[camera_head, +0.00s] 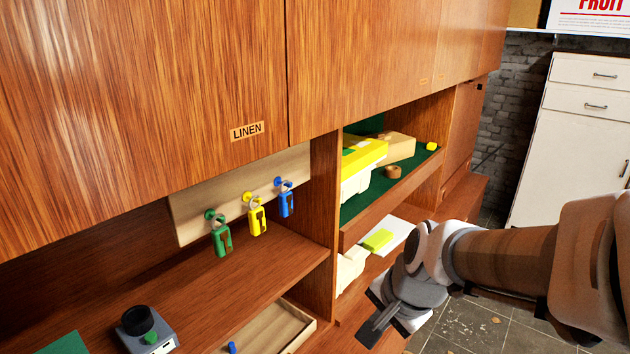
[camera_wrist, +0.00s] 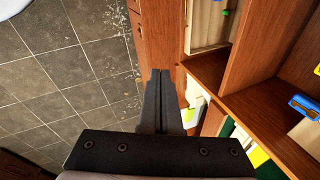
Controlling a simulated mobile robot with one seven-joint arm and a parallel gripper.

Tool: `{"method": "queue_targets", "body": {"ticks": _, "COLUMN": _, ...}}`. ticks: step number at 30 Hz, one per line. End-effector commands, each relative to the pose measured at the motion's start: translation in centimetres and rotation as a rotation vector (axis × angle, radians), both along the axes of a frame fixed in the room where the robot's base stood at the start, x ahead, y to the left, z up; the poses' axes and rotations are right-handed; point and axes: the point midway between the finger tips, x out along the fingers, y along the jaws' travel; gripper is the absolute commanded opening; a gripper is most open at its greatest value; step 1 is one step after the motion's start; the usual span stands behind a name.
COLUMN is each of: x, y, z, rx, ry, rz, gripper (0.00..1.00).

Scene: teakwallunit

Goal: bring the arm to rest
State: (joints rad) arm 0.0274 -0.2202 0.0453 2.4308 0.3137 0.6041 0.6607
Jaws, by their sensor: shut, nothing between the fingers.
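My gripper (camera_head: 378,326) is at the lower middle right of the head view, in front of the teak wall unit. My arm reaches in from the right edge. In the wrist view my gripper (camera_wrist: 160,76) shows its two dark fingers pressed together, with nothing between them. The fingers are over the unit's front edge and the tiled floor. They look apart from the unit, though the exact gap is hard to judge.
Green (camera_head: 222,241), yellow (camera_head: 257,220) and blue (camera_head: 286,203) tags hang on hooks. A grey device (camera_head: 147,335) stands on the left shelf. A green-lined shelf (camera_head: 358,205) holds boxes. A white cabinet (camera_head: 570,135) stands at right. The tiled floor (camera_wrist: 60,60) is clear.

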Motion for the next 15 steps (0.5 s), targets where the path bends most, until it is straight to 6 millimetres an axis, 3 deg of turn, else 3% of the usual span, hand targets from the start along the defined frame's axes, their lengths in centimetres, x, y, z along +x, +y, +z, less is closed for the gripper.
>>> {"method": "queue_targets", "body": {"ticks": 6, "x": -4.0, "y": -1.6, "z": 4.8, "rx": -0.21, "ry": -0.125, "rz": 0.357, "gripper": 0.0}}
{"method": "queue_targets", "body": {"ticks": 15, "x": -9.1, "y": -4.1, "z": 8.5, "rx": -0.48, "ry": -0.213, "rz": 0.711, "gripper": 0.0}}
